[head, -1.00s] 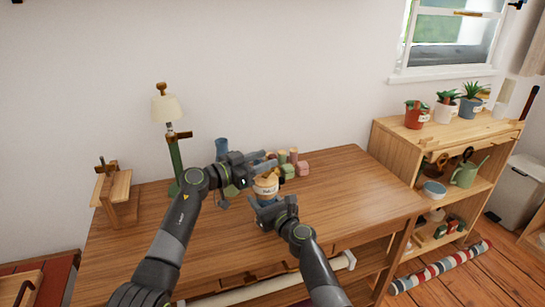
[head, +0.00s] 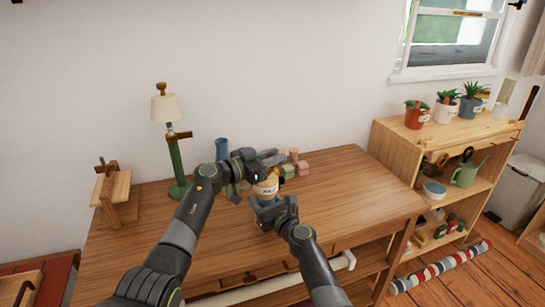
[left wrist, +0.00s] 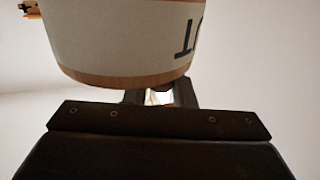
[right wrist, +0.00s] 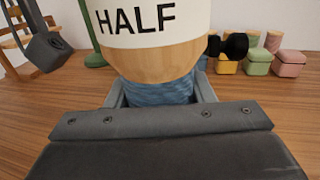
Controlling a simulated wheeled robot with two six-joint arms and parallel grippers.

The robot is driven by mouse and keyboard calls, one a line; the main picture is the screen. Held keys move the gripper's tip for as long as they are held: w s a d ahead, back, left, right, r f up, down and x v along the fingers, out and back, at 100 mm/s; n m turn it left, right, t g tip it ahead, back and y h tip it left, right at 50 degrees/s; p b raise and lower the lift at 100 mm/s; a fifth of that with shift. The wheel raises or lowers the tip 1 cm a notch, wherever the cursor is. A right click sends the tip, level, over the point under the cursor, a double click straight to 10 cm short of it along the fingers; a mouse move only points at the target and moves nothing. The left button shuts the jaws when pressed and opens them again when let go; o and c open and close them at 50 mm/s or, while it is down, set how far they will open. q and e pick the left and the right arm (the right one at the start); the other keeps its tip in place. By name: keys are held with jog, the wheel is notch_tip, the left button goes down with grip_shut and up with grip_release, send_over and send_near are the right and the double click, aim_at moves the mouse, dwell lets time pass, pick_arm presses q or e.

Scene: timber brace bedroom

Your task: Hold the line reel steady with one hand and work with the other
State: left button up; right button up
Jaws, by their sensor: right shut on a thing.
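The line reel (head: 267,188) stands upright over the wooden table, with a white label band above a wooden rim and blue wound line below. In the right wrist view its label (right wrist: 150,22) reads "HALF". My right gripper (right wrist: 160,92) is shut around the blue lower part. A black knob (right wrist: 234,45) shows beside the reel in that view. My left gripper (head: 272,157) is at the reel's upper far side. In the left wrist view the label (left wrist: 125,40) fills the top and partly hides the fingers, which stand apart with a bright gap between them.
The wooden table (head: 340,205) is clear to the right. A green lamp (head: 178,165), a blue cylinder (head: 222,150) and a wooden stand (head: 112,190) are to the left. A shelf (head: 400,150) with plants stands at right.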

pick_arm(q)
grip_shut()
jog(key=shift+s+d+m+g+h, duration=0.15)
jog(key=shift+m+g+h, duration=0.3)
jog(key=shift+g, duration=0.3)
jog(key=shift+s+d+m+g+h, duration=0.15)
jog(key=shift+m+g+h, duration=0.2)
jog(key=shift+m+g, duration=0.3)
jog(key=o, duration=0.8)
grip_release()
jog(key=v, duration=1.2)
jog(key=shift+w, duration=0.2)
